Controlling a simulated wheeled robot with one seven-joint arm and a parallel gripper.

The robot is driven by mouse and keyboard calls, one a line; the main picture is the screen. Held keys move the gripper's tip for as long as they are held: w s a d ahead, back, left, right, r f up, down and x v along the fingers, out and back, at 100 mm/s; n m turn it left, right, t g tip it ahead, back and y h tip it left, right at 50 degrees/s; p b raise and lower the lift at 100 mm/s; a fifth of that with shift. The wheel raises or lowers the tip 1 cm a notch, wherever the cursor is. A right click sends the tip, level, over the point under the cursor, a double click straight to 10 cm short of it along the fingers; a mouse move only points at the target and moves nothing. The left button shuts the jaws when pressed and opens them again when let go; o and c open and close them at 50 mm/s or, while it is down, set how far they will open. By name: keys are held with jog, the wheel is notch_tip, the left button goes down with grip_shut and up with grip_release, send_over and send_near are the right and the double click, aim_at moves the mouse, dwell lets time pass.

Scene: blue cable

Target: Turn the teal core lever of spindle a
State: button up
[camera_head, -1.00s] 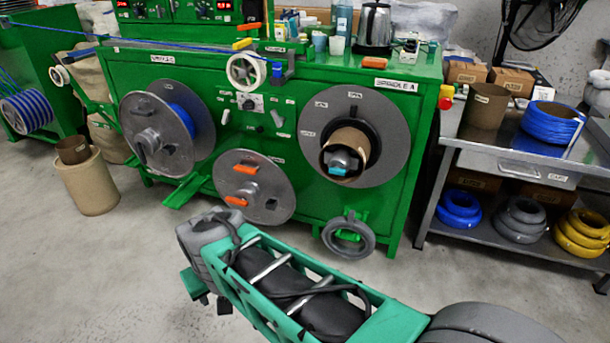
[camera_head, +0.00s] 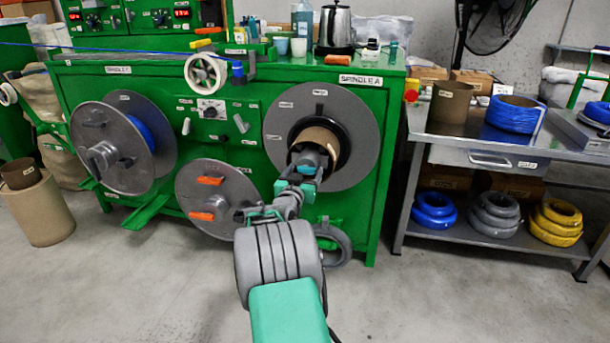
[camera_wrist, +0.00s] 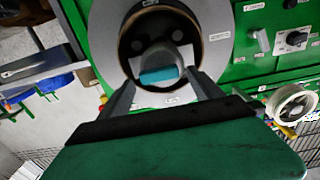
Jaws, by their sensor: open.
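Spindle A (camera_head: 361,125) is a grey disc with a brown core ring (camera_head: 318,138) at the right of the green machine's front. The teal core lever (camera_wrist: 160,76) sits on a grey hub inside the ring in the wrist view. My gripper (camera_wrist: 158,88) is open in front of it, one finger on either side of the lever, with nothing held. I cannot tell whether the fingers touch it. In the head view my gripper (camera_head: 305,172) and arm cover most of the hub and the lower part of the disc.
Left of spindle A are a grey disc with orange handles (camera_head: 217,200), a second spindle (camera_head: 118,145) with blue cable, and a white wheel (camera_head: 205,72). A metal bench (camera_head: 470,140) stands at the right. The floor in front is clear.

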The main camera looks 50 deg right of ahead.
jog(key=shift+w+d, duration=0.2)
jog(key=shift+d, duration=0.25)
jog(key=c, duration=1.4)
